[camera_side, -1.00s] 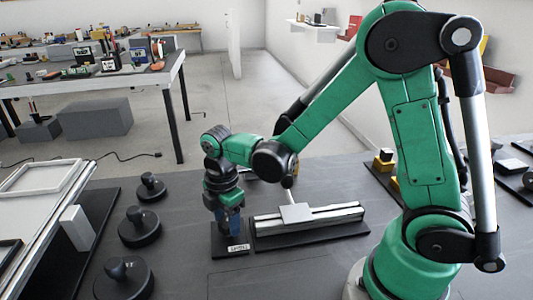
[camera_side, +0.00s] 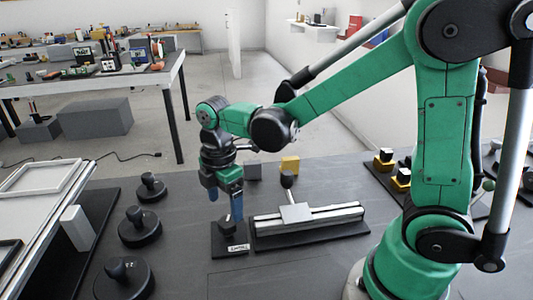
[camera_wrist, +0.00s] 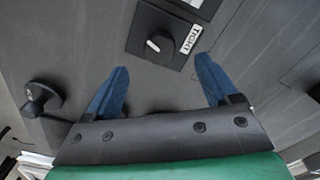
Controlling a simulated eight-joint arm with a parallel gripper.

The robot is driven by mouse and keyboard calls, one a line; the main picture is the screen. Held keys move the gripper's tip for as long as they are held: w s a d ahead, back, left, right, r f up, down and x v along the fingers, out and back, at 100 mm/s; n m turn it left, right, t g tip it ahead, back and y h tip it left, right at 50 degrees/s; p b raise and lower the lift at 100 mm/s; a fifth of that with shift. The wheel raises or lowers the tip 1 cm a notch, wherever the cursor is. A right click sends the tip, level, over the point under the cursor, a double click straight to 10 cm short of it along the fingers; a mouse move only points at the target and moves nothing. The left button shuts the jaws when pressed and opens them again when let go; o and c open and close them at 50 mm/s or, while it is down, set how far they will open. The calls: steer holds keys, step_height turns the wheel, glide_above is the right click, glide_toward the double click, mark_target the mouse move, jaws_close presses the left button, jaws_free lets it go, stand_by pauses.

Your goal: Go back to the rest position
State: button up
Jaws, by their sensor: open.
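My gripper (camera_side: 226,203) hangs from the green arm with its blue fingers pointing down, above and a little behind a black knob on a flat black base (camera_side: 231,248). In the wrist view my gripper (camera_wrist: 160,88) has its two blue fingers spread wide with nothing between them. The black knob (camera_wrist: 157,42) with a white pointer mark and a "TIGHT" label (camera_wrist: 191,40) lies beyond the fingertips, apart from them.
A slide rail (camera_side: 330,215) with a pale block and a dark-knobbed lever stands right of the knob. Several round black knobbed pieces (camera_side: 139,226) stand at left. The air above the bench is open.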

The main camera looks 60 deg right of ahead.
steer(key=shift+r, duration=0.45)
steer(key=shift+s+d+r+m+t, duration=0.15)
steer(key=shift+s+r+m+t, duration=0.15)
steer(key=shift+r+m, duration=0.3)
steer(key=s+d+r+m+t, duration=0.2)
steer(key=s+r+m+t, duration=0.2)
steer(key=m, duration=1)
steer(key=t, duration=0.2)
steer(key=shift+d+m+t, duration=0.3)
